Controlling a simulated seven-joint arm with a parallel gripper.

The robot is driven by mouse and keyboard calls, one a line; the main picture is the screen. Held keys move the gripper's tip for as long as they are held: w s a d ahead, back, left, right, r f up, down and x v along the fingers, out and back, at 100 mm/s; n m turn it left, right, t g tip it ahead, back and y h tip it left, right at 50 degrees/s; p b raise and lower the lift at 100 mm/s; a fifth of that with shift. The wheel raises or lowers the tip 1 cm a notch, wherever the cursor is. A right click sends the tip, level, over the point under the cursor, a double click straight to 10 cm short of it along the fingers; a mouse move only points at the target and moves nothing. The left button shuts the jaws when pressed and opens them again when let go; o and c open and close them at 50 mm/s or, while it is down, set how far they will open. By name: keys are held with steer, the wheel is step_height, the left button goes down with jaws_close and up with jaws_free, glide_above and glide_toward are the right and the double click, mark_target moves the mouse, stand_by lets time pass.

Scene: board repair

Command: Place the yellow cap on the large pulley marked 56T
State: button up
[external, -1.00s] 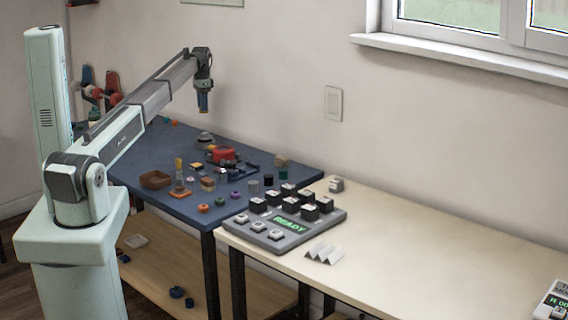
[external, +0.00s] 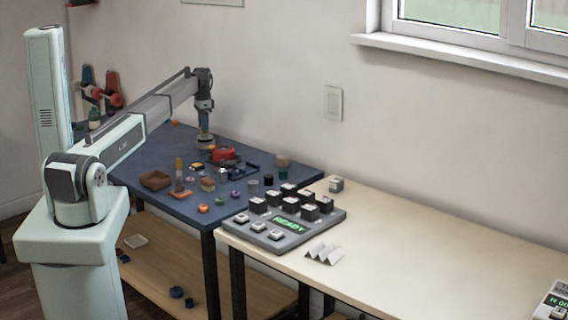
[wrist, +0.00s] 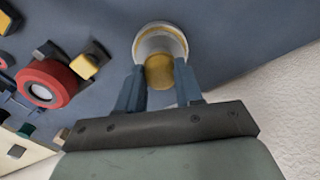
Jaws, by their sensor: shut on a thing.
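My gripper (wrist: 160,80) is shut on the yellow cap (wrist: 159,72), which shows between its two blue fingers in the wrist view. Just beyond the cap is a round light-grey pulley (wrist: 145,46) with a yellowish inner face. The cap overlaps its near edge in the picture; I cannot tell whether they touch. In the external view my gripper (external: 205,131) is low over the grey pulley (external: 206,144) near the back of the blue table, and the cap is hidden there. No 56T marking is readable.
A red wheel-like part (wrist: 39,84) and a yellow-topped block (wrist: 84,67) lie left of the pulley in the wrist view. The red part (external: 223,154) also shows externally.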

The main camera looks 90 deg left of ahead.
steer(key=o, duration=1)
steer(key=shift+f, duration=0.1)
step_height(320, 180, up, 12)
stand_by(0.4)
